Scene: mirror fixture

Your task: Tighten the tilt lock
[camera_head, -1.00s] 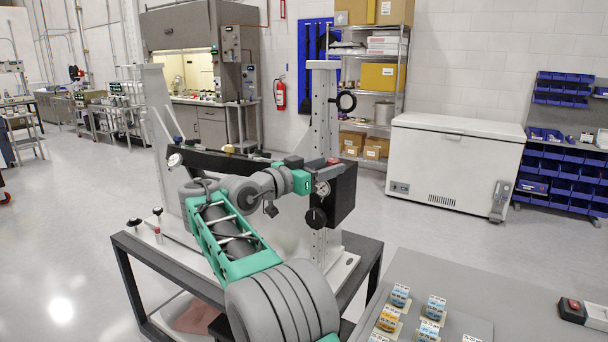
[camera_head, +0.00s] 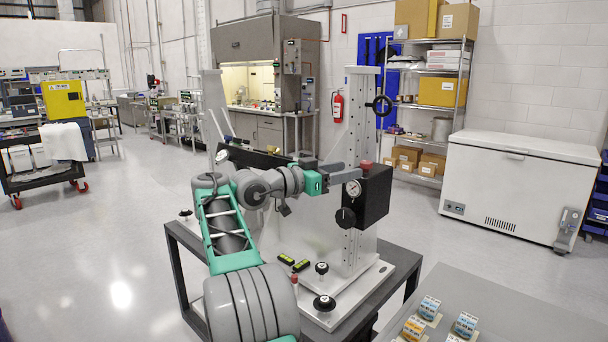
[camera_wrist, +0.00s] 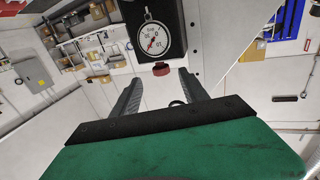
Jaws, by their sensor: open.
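The mirror fixture has a pale upright (camera_head: 361,120) carrying a black box (camera_head: 376,196). On the box are a white dial gauge (camera_head: 354,188), a black round knob (camera_head: 345,217) and a red knob (camera_head: 366,163). A black handwheel (camera_head: 381,105) sits higher on the upright. No readable label shows which part is the tilt lock. My gripper (camera_head: 340,171) is open and empty, left of the box. In the wrist view, the red knob (camera_wrist: 161,69) appears between and just beyond the fingertips, below the dial gauge (camera_wrist: 152,40). Contact with it cannot be told.
The fixture base (camera_head: 378,272) carries black knobs (camera_head: 323,304) and two black-and-yellow items (camera_head: 293,262). It stands on a dark-framed table (camera_head: 185,240). A grey bench (camera_head: 510,305) with small labelled blocks is at front right.

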